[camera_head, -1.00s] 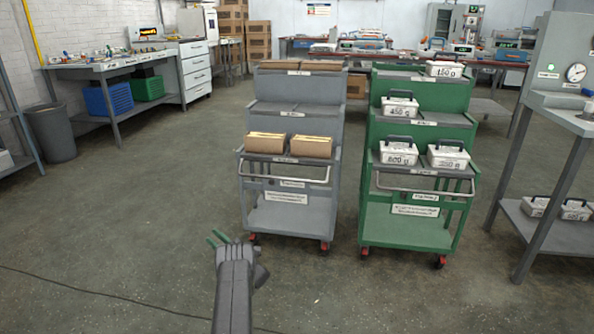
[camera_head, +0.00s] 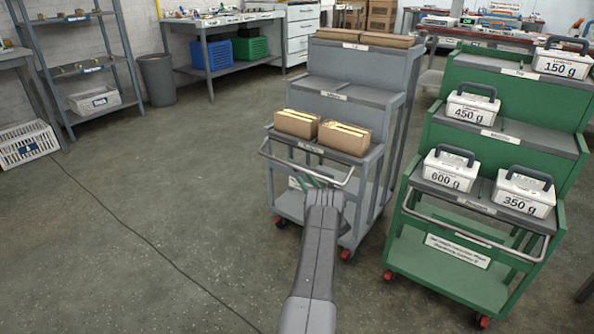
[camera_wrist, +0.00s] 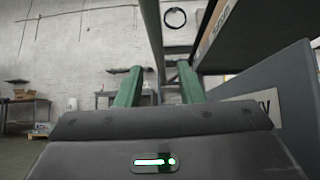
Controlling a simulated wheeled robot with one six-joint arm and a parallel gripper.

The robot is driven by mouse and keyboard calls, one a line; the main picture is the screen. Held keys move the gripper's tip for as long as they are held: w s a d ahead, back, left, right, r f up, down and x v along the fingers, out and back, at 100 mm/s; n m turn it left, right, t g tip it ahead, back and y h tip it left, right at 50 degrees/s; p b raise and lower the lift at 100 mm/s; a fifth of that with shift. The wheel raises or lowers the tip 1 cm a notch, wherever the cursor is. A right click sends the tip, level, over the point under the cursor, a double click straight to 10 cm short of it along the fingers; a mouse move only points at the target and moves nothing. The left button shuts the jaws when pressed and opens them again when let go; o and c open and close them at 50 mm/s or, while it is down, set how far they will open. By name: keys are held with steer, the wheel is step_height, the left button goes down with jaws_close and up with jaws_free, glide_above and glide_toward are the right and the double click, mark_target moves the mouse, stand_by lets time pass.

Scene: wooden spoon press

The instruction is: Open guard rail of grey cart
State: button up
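The grey cart (camera_head: 362,75) stands in the middle of the head view, with its guard rail (camera_head: 342,181) as a light bar across the front of the lowest box shelf. My gripper (camera_head: 312,180) is at the front of this cart, close to the rail. In the wrist view its two green fingers (camera_wrist: 160,86) are apart. A bar of the cart (camera_wrist: 152,35) runs upward in line with the gap between them. I cannot tell whether the fingers touch the rail. My arm hides part of the cart's lower front.
Cardboard boxes (camera_head: 344,137) sit on the grey cart's shelf behind the rail. A green cart (camera_head: 447,258) with labelled weights stands close on the right. Floor to the left is open, with a cable (camera_head: 135,235) across it. A shelf rack (camera_head: 85,67) stands at the far left.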

mark_target(296, 167)
steer(key=b+x, duration=0.1)
steer(key=x, duration=0.5)
steer(key=shift+c, duration=0.4)
jaws_close()
